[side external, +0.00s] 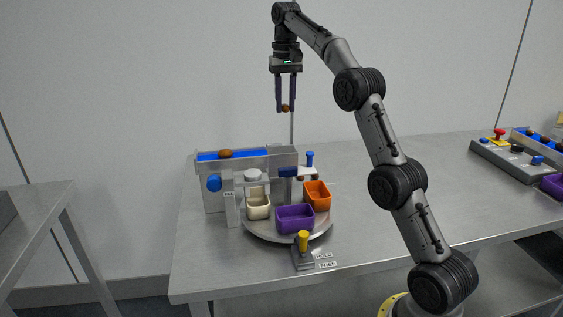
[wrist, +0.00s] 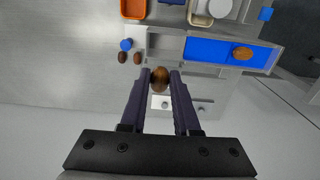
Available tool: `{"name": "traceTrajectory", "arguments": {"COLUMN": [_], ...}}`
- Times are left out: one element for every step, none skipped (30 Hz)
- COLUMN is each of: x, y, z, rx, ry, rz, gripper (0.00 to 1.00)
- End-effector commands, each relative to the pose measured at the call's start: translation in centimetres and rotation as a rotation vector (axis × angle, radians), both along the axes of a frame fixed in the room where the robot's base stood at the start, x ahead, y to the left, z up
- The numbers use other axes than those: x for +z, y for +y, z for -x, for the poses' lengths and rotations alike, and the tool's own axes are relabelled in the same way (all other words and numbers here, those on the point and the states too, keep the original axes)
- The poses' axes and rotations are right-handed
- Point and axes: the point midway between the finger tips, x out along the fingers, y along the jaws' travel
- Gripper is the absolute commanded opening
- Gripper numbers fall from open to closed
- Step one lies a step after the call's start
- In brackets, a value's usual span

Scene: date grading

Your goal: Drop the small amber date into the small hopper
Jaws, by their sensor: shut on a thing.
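My gripper (side external: 285,109) is high above the table, pointing down, shut on a small brown date (side external: 285,108). In the wrist view the date (wrist: 159,78) sits between the fingertips (wrist: 159,82), with an amber-brown tint. On a round turntable (side external: 260,232) below stand a cream hopper (side external: 257,206), an orange hopper (side external: 317,194) and a purple hopper (side external: 295,217). Which one is the small hopper I cannot tell. The held date is well above all of them and apart from them.
A grey machine (side external: 213,198) with a blue belt (side external: 205,156) bears another brown date (side external: 226,153). Two dark dates (wrist: 122,57) lie by a blue-knobbed white plate (wrist: 136,38). A yellow-handled lever (side external: 302,241) stands in front. The table's middle right is clear.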

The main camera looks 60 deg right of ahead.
Motion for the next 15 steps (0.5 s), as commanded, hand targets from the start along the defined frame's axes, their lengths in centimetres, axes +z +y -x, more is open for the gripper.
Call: {"name": "traceTrajectory", "arguments": {"x": [-0.2,-0.3,-0.6,-0.8,-1.0,-1.3,-1.6,-1.9,-2.4,-2.7,-3.0,-3.4,-3.7,-4.0,-4.4], "y": [0.0,0.0,0.0,0.0,0.0,0.0,0.1,0.1,0.0,0.0,0.0,0.0,0.1,0.1,0.0], "z": [0.0,0.0,0.0,0.1,0.1,0.1,0.1,0.1,0.1,0.1,0.1,0.1,0.1,0.1,0.1], "rx": [0.001,0.0,0.0,0.0,0.0,0.0,0.0,0.0,0.0,0.0,0.0,0.0,-0.001,-0.001,-0.001], "ry": [0.002,0.002,0.002,0.002,0.002,0.002,0.002,0.002,0.002,0.003,0.001,0.002,0.002,0.002,0.002], "rz": [-0.001,-0.001,-0.001,-0.001,-0.001,-0.001,-0.001,-0.001,-0.001,-0.001,0.0,-0.001,-0.001,-0.001,-0.001], "gripper": [0.03,0.03,0.03,0.03,0.03,0.03,0.03,0.03,0.03,0.03,0.03,0.03,0.03,0.03,0.03]}}
